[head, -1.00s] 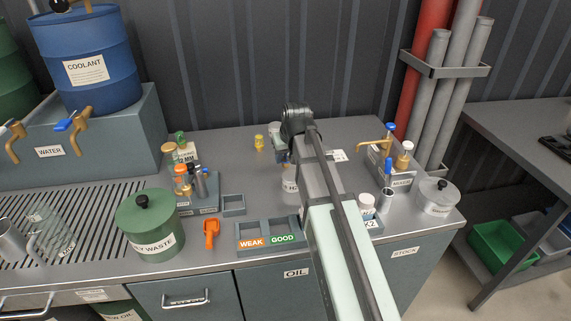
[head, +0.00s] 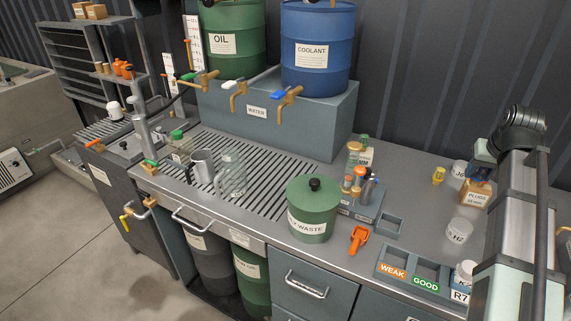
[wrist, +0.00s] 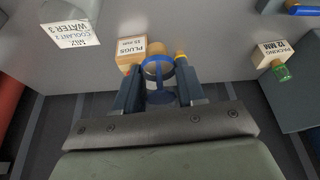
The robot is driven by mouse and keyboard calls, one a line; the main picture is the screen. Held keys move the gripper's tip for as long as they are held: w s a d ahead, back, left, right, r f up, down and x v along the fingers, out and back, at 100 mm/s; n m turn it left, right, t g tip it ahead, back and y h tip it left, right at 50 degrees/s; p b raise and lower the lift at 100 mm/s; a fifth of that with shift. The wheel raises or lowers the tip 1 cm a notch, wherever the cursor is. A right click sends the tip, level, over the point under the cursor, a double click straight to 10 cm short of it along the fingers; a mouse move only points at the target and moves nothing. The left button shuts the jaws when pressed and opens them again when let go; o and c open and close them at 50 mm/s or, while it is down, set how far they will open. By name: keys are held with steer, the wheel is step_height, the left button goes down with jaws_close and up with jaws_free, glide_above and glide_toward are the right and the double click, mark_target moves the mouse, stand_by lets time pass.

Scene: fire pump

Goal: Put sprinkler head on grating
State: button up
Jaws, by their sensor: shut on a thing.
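The grating (head: 262,190) is the slotted black-and-grey bench section left of the green waste pot in the head view. My gripper (wrist: 159,72) is shut on a blue-and-grey rounded piece (wrist: 159,97) with a blue band, seen between the fingers in the wrist view. I cannot tell for sure whether this piece is the sprinkler head. In the head view my gripper (head: 484,152) is at the back of the bench on the right, above or beside the plugs box (head: 476,194). My arm hides part of that area.
A small yellow object (head: 438,176) stands near the plugs box. Taps overhang the grating's back.

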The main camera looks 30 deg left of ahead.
step_height(320, 180, up, 13)
steer(key=s+a+n+g+y, duration=0.1)
steer(key=s+a+n, duration=0.1)
steer(key=a, duration=1.3)
steer(key=s+a+n+y, duration=0.1)
steer(key=s+a+n, duration=0.2)
steer(key=a, duration=1.1)
steer(key=s+a+n, duration=0.1)
steer(key=s+a, duration=0.4)
steer(key=a, duration=0.3)
steer(key=s+a+n+g+y, duration=0.1)
steer(key=s+a+n, duration=0.1)
steer(key=s+a, duration=0.35)
steer(key=s+a+n, duration=0.1)
steer(key=s+a, duration=0.2)
steer(key=a, duration=0.6)
step_height(320, 180, down, 21)
steer(key=w+a, duration=1.1)
steer(key=a, duration=0.4)
steer(key=shift+s+d+f, duration=0.15)
steer(key=shift+f, duration=1.65)
steer(key=shift+s+d+f, duration=0.1)
steer(key=shift+s+f, duration=0.05)
steer(key=shift+f, duration=1.65)
steer(key=shift+f, duration=0.1)
